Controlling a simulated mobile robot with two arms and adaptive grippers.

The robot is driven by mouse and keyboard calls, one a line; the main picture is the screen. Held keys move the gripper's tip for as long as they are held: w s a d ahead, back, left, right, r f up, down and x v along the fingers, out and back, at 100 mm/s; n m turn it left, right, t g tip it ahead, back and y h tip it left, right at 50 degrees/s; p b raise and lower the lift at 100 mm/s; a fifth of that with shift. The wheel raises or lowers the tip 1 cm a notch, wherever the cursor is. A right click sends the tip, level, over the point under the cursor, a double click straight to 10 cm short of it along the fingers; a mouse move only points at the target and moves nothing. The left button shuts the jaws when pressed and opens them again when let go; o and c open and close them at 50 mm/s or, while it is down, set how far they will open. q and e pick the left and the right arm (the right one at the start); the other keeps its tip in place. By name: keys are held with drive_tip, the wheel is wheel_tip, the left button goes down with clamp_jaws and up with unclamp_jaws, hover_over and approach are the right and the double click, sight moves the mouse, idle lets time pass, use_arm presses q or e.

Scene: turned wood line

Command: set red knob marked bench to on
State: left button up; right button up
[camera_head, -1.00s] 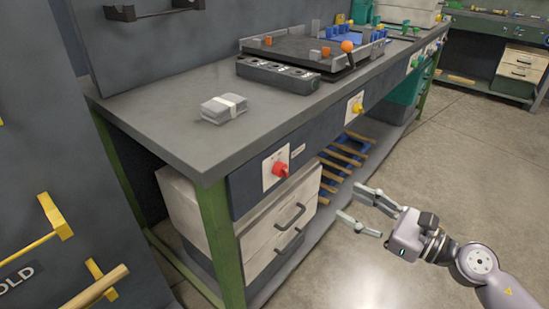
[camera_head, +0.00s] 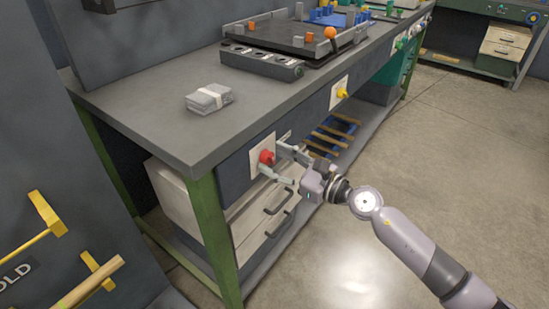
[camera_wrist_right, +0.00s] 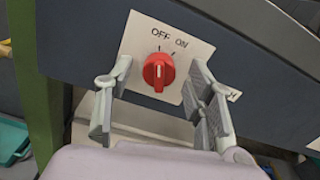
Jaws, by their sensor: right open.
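The red knob (camera_head: 266,157) sits on a pale plate on the front of the bench. In the right wrist view the red knob (camera_wrist_right: 159,71) is below the printed words OFF and ON, and a pale line on its face runs roughly upright. I cannot tell for sure which mark it points at. My right gripper (camera_head: 276,160) is open in front of the knob, with one finger to each side. In the wrist view a gap shows between each finger and the knob. My left gripper is not in view.
The grey benchtop (camera_head: 150,95) carries a banded grey bundle (camera_head: 209,98) and a dark fixture with an orange ball (camera_head: 330,32). A yellow knob (camera_head: 341,93) is farther along the bench front. Drawers with dark handles (camera_head: 278,201) are below the red knob. The floor at right is clear.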

drive_tip(key=shift+w+a, duration=0.25)
drive_tip(key=shift+a, duration=0.15)
drive_tip(key=c, duration=1.2)
drive_tip(key=shift+o, duration=0.2)
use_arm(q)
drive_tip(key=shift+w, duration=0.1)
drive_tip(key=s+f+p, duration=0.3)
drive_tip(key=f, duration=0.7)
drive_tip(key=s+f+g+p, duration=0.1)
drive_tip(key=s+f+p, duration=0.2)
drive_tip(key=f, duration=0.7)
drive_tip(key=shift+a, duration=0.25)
use_arm(e)
drive_tip(key=shift+w+d+m, duration=0.1)
drive_tip(key=shift+m, duration=2.2)
drive_tip(key=shift+w+d+m, duration=0.1)
drive_tip(key=shift+m, duration=2.2)
